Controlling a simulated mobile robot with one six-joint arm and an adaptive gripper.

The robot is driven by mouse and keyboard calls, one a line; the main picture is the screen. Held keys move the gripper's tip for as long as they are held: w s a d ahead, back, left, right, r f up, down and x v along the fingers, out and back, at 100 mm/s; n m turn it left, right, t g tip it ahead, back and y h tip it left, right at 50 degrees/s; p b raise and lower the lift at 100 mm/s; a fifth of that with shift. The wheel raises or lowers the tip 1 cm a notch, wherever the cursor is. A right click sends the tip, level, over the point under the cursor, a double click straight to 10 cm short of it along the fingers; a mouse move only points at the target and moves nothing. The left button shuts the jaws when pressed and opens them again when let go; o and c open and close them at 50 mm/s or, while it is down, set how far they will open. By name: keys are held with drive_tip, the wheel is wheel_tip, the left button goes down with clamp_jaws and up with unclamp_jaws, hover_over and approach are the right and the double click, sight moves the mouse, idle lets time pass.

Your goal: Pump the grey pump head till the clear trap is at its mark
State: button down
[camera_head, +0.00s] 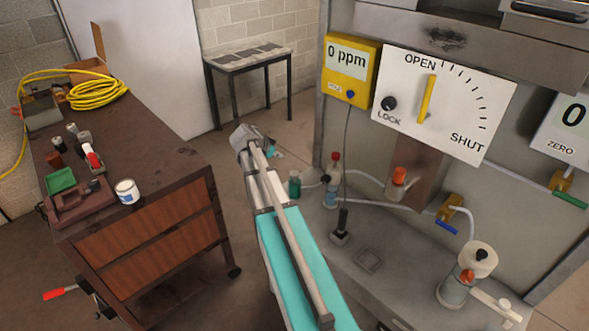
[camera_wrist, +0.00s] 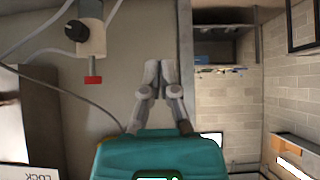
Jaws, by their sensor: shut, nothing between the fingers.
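My gripper (camera_wrist: 160,70) is shut and empty, its fingertips together, in the wrist view. In the head view only teal bits of it (camera_head: 275,153) show past my wrist, left of the bench. A grey fitting with a black side knob and a red cap (camera_wrist: 92,40) is left of the fingers in the wrist view, apart from them. In the head view a similar red-topped fitting (camera_head: 334,172) stands at the bench's back. A cylinder with a pale round top and an orange part (camera_head: 457,290) stands at front right. I cannot tell which is the pump head or the clear trap.
A dial panel (camera_head: 443,105) with a yellow pointer near OPEN and a yellow 0 ppm meter (camera_head: 348,72) are above the bench (camera_head: 395,275). A black-handled device (camera_head: 341,228) stands on it. A brown tool cart (camera_head: 140,240) is left, with floor between.

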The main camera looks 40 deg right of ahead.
drive_tip(key=shift+f, duration=0.15)
drive_tip(key=b, duration=0.8)
hover_over(297, 172)
drive_tip(key=a, duration=0.2)
drive_tip(key=f, duration=0.7)
drive_tip(key=shift+a+f, duration=0.1)
drive_tip(key=shift+a, duration=0.1)
drive_tip(key=shift+s+f+b, duration=0.1)
drive_tip(key=shift+f+b, duration=1.45)
drive_tip(key=shift+f, duration=0.25)
